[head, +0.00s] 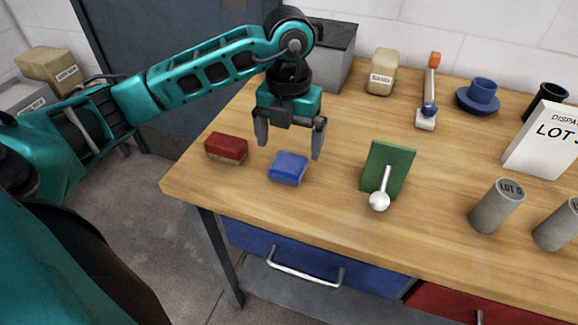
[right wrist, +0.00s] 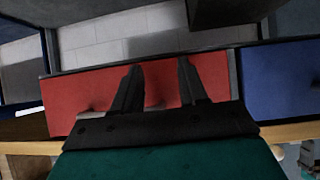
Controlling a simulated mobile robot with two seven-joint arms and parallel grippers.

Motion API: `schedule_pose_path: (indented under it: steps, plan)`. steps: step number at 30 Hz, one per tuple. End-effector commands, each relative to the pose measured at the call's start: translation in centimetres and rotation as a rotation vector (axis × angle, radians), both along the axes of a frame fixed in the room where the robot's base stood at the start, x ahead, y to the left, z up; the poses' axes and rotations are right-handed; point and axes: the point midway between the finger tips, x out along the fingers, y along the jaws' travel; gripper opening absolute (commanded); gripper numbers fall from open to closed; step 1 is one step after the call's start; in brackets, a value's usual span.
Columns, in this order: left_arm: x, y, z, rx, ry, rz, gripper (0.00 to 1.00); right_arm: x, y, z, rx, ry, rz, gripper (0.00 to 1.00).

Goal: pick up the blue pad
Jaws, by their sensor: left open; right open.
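The blue pad (head: 288,168) lies flat on the wooden table (head: 330,210) near its front left part, in the head view. My left gripper (head: 290,148) points down above and slightly behind the pad. Its two fingers are apart and nothing is between them. My right gripper (right wrist: 160,88) shows in the right wrist view, with two dark fingers apart and empty, in front of a red drawer (right wrist: 75,95). The right gripper is not seen in the head view.
A red pad (head: 226,148) lies just left of the blue pad. A green plate with a white-knobbed lever (head: 388,170) stands to the right. Grey cylinders (head: 496,205) stand farther right. A grey box (head: 335,55) and a tan block (head: 381,72) stand at the back.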

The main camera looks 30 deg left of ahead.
Motion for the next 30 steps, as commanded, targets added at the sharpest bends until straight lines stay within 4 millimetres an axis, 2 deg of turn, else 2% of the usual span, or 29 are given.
schedule_pose_path:
  steps: [5, 13, 22, 30]
  plan:
    - [0.0, 0.1, -1.4, 0.000, 0.003, 0.001, 0.99, 0.0, 0.0, 0.1, 0.000, -0.001, 0.000, 0.43]
    - [0.1, 0.3, -5.2, -0.001, 0.002, 0.001, 0.99, 0.3, 0.0, 0.4, 0.001, -0.007, 0.001, 0.43]
    - [0.2, 0.3, -5.7, -0.001, -0.001, 0.000, 0.99, 0.5, 0.0, 0.5, 0.001, -0.013, 0.001, 0.43]
    - [0.2, 0.3, -5.6, -0.001, -0.001, 0.000, 0.74, 0.5, 0.0, 0.5, 0.001, -0.013, 0.001, 0.43]
